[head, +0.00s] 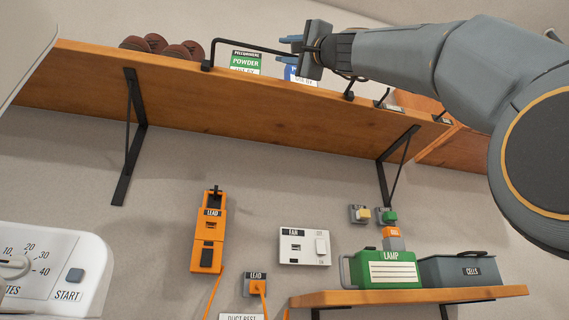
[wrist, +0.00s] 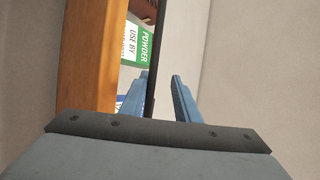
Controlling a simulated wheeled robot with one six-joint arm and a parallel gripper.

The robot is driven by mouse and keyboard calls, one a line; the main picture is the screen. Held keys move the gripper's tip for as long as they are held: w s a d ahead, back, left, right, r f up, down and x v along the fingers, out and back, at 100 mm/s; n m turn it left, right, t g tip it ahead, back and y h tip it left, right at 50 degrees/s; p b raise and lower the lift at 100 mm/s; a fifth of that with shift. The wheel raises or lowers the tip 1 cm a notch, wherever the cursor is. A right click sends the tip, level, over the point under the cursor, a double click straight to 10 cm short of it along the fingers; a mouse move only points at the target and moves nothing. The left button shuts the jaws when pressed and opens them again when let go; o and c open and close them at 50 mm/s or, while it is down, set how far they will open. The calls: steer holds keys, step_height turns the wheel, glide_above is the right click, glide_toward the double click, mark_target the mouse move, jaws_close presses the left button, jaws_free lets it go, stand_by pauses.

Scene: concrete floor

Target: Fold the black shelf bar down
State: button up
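The black shelf bar (head: 250,45) stands raised above the front edge of the wooden shelf (head: 250,117), with one end mounted near the shelf's left part. Its right part is partly hidden by my gripper (head: 289,49). In the wrist view the bar (wrist: 159,50) runs down between the two blue fingers of my gripper (wrist: 160,97), closer to the left finger. The fingers are apart, with a clear gap on the right side of the bar. I cannot tell whether the left finger touches it.
A green and white powder box (head: 245,62) and a blue box stand behind the bar. Brown balls (head: 155,43) sit at the shelf's left. Below are an orange lead device (head: 208,232), a white fan switch (head: 304,247), and a lower shelf with a green lamp box (head: 388,270).

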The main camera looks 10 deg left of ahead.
steer(key=b+v, duration=0.5)
steer(key=v, duration=0.2)
steer(key=shift+s, duration=0.1)
stand_by(0.5)
